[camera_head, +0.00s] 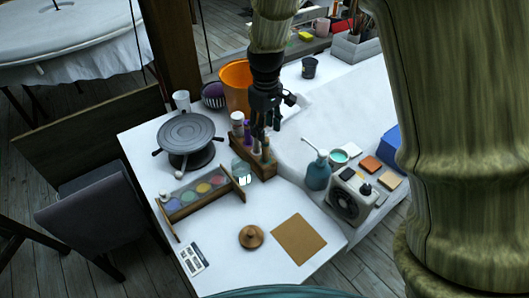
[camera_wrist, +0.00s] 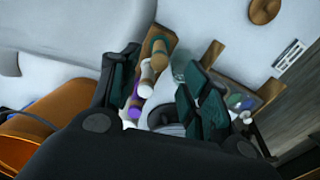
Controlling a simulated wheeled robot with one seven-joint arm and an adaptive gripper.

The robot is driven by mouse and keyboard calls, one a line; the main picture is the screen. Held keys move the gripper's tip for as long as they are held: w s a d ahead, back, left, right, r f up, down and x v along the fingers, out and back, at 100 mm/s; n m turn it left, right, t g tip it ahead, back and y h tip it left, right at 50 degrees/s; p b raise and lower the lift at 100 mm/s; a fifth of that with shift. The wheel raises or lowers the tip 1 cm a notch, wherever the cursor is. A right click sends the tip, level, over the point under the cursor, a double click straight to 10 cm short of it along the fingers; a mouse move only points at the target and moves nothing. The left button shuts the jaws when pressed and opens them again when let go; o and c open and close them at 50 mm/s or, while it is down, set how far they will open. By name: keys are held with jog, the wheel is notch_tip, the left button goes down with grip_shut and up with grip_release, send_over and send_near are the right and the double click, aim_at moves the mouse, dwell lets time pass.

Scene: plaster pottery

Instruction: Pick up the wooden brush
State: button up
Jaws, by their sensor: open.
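My gripper (camera_head: 268,122) points down, open and apparently empty, over the wooden rack (camera_head: 262,169) of bottles and tools. In the wrist view my gripper (camera_wrist: 158,92) has its dark fingers on either side of the bottles in this rack (camera_wrist: 168,40). I cannot tell its height above them. A thin wooden stick (camera_head: 169,222), possibly the wooden brush, lies by the left end of the paint box (camera_head: 205,205). Upright brush-like handles (camera_head: 362,14) stand in a grey holder (camera_head: 350,50) at the back. Which one is the wooden brush is not clear.
An orange bucket (camera_head: 236,82) stands behind the rack, and a dark turntable (camera_head: 188,136) is at left. A teal bottle (camera_head: 318,172) and a small boxy device (camera_head: 350,195) are at right. A wooden lid (camera_head: 251,236) and brown sheet (camera_head: 299,240) lie in front.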

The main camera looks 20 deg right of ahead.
aim_at(266, 150)
jog(key=shift+f+p, duration=1)
jog(key=shift+f, duration=4.05)
jog(key=c, duration=1)
